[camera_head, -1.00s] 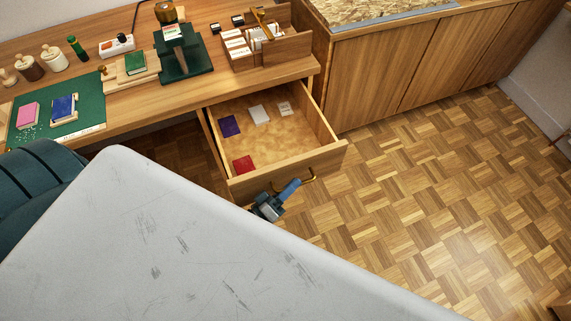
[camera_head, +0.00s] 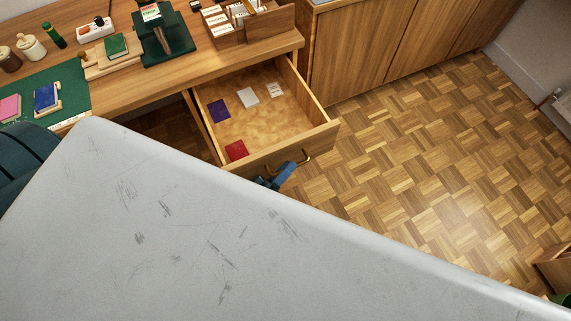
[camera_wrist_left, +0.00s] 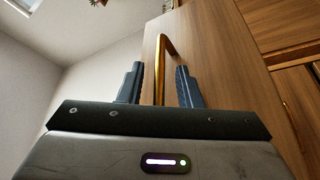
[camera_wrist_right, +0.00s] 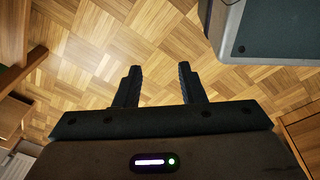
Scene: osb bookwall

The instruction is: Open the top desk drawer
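The top desk drawer (camera_head: 268,113) stands pulled well out from the wooden desk in the head view, with its inside showing. Its brass handle (camera_head: 297,161) is on the front panel and also shows in the left wrist view (camera_wrist_left: 160,65). My left gripper (camera_head: 280,174) is at the handle. In the left wrist view its fingers (camera_wrist_left: 158,83) are apart, one on each side of the brass bar, with a visible gap beside it. My left arm is mostly hidden in the head view. My right gripper (camera_wrist_right: 158,85) is open and empty above the parquet floor.
Small cards lie in the drawer: a purple one (camera_head: 219,109), a red one (camera_head: 236,150) and two white ones. The desk top (camera_head: 140,85) holds a dark green stand (camera_head: 167,42) and a wooden organizer (camera_head: 230,30). Parquet floor (camera_head: 430,160) is clear to the right.

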